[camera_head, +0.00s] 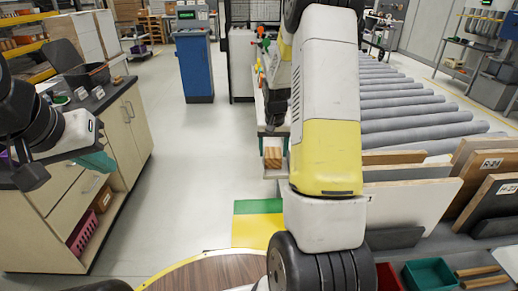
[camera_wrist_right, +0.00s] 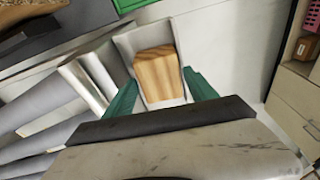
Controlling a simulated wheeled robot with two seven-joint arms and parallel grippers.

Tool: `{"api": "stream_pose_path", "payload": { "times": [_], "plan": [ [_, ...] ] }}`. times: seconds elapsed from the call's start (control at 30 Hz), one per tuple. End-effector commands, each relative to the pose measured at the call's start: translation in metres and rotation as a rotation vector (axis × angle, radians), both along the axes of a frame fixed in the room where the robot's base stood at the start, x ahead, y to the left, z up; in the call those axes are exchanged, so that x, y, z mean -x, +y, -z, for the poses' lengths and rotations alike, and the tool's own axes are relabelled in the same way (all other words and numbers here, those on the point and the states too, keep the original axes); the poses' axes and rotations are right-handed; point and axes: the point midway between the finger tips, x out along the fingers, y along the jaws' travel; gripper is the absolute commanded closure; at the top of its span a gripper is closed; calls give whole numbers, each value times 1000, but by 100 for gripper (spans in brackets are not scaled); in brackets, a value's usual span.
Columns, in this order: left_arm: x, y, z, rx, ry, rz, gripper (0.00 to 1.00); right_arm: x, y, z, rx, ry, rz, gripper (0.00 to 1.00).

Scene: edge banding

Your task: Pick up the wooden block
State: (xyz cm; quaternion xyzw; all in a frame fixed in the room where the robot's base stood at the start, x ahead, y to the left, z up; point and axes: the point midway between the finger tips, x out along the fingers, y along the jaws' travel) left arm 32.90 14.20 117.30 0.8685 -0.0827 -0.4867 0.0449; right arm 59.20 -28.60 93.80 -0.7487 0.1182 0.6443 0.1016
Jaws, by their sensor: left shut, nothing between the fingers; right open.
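The wooden block (camera_head: 272,157) is a small light-brown striped piece on a pale ledge (camera_head: 270,173) beside the roller conveyor. In the right wrist view the block (camera_wrist_right: 157,73) sits in a light tray-like holder (camera_wrist_right: 127,43). My right gripper (camera_head: 273,146) is open over it. In the wrist view its teal fingers (camera_wrist_right: 158,80) stand at either side of the block's near end, with gaps showing; I cannot tell how deep they reach. My left gripper (camera_head: 98,162) is shut and empty, by the cabinet at the left, far from the block.
Grey conveyor rollers (camera_head: 400,110) run at the right. Boards (camera_head: 410,205) stand at the lower right, near a green bin (camera_head: 430,274). A wooden cabinet (camera_head: 125,130) stands at the left. The floor (camera_head: 185,190) between is clear.

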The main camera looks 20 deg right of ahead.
Motion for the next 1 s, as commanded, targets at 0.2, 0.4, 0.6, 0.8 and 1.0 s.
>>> {"api": "stream_pose_path", "payload": {
  "times": [0.2,0.4,0.6,0.8,1.0],
  "plan": [
    [0,0,0,0,0,0,100,-1,-1,10,0,-1,0,35],
    [0,0,0,0,0,0,100,-1,0,10,0,0,0,48],
    [0,0,0,0,0,0,100,-1,0,10,0,0,0,88],
    [0,0,0,0,0,0,100,-1,0,10,0,-1,0,92],
    [0,0,0,0,0,0,100,-2,0,3,0,-1,0,92]
  ]
}}
